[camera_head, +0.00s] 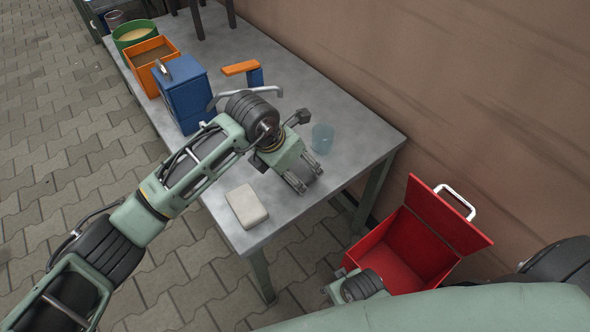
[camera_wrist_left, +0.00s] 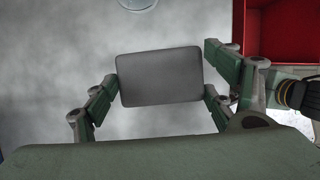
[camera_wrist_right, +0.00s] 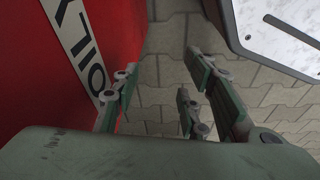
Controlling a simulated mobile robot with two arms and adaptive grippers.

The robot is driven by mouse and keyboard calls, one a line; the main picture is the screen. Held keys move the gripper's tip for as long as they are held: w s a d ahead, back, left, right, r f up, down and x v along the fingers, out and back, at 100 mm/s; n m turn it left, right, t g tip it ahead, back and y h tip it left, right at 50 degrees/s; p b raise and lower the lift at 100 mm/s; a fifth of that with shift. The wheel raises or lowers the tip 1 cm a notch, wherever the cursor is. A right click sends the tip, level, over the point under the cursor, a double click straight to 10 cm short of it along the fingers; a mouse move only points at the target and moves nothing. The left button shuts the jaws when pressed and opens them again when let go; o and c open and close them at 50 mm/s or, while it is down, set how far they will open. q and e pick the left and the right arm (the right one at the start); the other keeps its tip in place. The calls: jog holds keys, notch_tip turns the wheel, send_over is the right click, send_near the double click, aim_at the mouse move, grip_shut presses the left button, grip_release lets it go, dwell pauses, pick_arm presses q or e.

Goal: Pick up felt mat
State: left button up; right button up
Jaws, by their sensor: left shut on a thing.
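The felt mat (camera_wrist_left: 160,80) is a dark grey rounded rectangle in the left wrist view, lying between the fingers of my left gripper (camera_wrist_left: 162,92). That gripper is shut on it, with fingers at its left and right edges. In the head view my left gripper (camera_head: 304,176) is low over the grey table near its right end, and it mostly hides the mat. I cannot tell whether the mat touches the tabletop. My right gripper (camera_wrist_right: 157,95) is open and empty beside the red bin, above the paving.
The grey table (camera_head: 345,165) also holds a beige block (camera_head: 246,206), a translucent cup (camera_head: 323,138), a blue box (camera_head: 183,95), an orange bin (camera_head: 150,50) and a green round container (camera_head: 133,35). The open red bin (camera_head: 405,245) stands right of the table, by the wall.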

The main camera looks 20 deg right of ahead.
pick_arm(q)
jog(key=shift+c, duration=0.7)
